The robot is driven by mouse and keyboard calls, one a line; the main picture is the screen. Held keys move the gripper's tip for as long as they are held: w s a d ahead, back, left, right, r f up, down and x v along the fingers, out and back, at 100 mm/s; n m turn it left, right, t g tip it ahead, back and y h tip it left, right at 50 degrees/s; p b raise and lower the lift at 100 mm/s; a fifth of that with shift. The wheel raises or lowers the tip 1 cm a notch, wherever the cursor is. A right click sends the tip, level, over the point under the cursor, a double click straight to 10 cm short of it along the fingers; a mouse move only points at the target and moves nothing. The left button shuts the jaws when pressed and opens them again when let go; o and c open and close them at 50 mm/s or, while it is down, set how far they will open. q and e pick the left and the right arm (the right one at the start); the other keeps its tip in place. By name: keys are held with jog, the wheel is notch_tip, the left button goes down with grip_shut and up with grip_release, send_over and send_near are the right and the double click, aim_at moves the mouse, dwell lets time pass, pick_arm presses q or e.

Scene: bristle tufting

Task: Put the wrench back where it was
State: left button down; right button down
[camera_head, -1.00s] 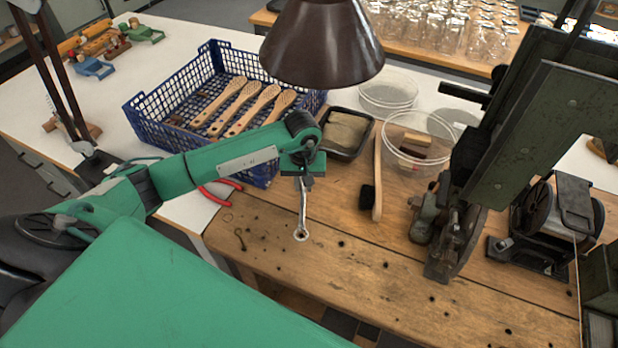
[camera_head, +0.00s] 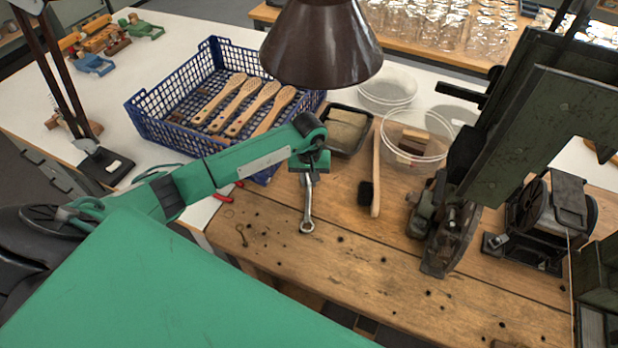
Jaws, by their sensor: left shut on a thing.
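The metal wrench (camera_head: 308,208) hangs from my left gripper (camera_head: 310,176), which is shut on its upper end. Its ring end points down toward the wooden bench (camera_head: 350,265). I cannot tell whether the ring touches the wood. The wrench is left of the long-handled brush (camera_head: 377,180) and in front of the black tray (camera_head: 345,132). My right gripper is not in view.
A blue crate (camera_head: 160,128) with wooden brushes stands behind my left arm. Red-handled pliers (camera_head: 228,193) lie partly under the arm. A brown lamp shade (camera_head: 320,45) hangs above. Clear round bowls (camera_head: 418,135) and a dark machine (camera_head: 450,225) stand right. The bench front is mostly clear.

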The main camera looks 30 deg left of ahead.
pick_arm(q)
jog(key=c, duration=1.3)
grip_release()
jog(key=shift+r+p, duration=0.25)
jog(key=shift+p, duration=0.15)
notch_tip(320, 180, up, 6)
jog(key=shift+r+b, duration=0.1)
jog(key=shift+b, duration=0.95)
jog(key=shift+r, duration=0.55)
jog(key=shift+s+f, duration=0.1)
